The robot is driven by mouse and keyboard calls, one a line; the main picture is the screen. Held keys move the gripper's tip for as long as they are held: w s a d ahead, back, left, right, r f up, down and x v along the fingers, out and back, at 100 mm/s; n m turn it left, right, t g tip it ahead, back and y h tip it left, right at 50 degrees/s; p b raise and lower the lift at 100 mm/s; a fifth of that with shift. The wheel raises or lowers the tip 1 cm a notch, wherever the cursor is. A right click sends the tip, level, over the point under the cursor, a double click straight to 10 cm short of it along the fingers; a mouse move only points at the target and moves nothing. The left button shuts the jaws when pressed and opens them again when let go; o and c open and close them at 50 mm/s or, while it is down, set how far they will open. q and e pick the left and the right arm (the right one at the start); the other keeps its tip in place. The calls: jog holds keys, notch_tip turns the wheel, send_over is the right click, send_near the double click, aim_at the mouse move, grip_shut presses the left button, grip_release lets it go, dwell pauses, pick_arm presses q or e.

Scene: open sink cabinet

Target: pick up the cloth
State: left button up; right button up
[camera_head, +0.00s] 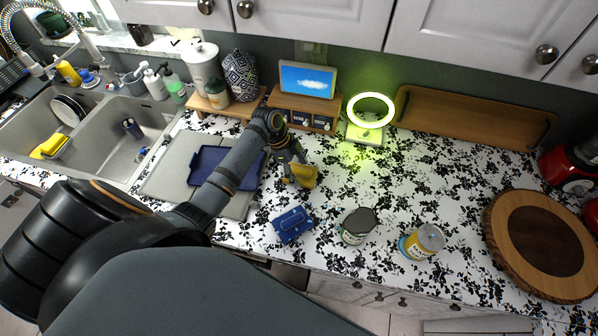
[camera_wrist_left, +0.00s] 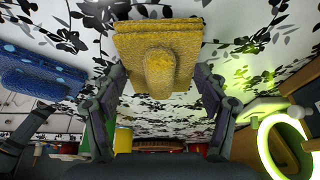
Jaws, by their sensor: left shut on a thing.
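A thick yellow cloth (camera_head: 304,176) is at my left gripper (camera_head: 291,166), over the patterned counter. In the left wrist view the yellow cloth (camera_wrist_left: 158,45) lies between the two fingers of the left gripper (camera_wrist_left: 158,84), with a rounded bulge toward the camera. The left gripper is shut on it. I cannot tell whether it touches the counter. A blue folded cloth (camera_head: 292,224) lies on the counter in front of the gripper; it also shows in the left wrist view (camera_wrist_left: 38,74). My right gripper is not in view.
A grey board (camera_head: 168,178) with a dark blue mat lies left, beside the sink (camera_head: 113,158). Two cans (camera_head: 357,228) (camera_head: 424,241) stand front right. A lit ring lamp (camera_head: 371,109) and small screen (camera_head: 307,80) stand behind. The counter between lamp and cans is clear.

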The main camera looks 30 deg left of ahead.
pick_arm(q)
jog(key=shift+r+b, duration=0.35)
jog(key=shift+w+r+b, duration=0.1)
jog(key=shift+r+b, duration=0.5)
jog(key=shift+r, duration=0.1)
jog(key=s+d+r+p, duration=0.2)
jog(key=s+d+r, duration=0.7)
jog(key=s+r, duration=0.1)
jog(key=shift+s+r, duration=0.2)
jog(key=shift+s, duration=0.3)
jog(key=shift+w, duration=0.1)
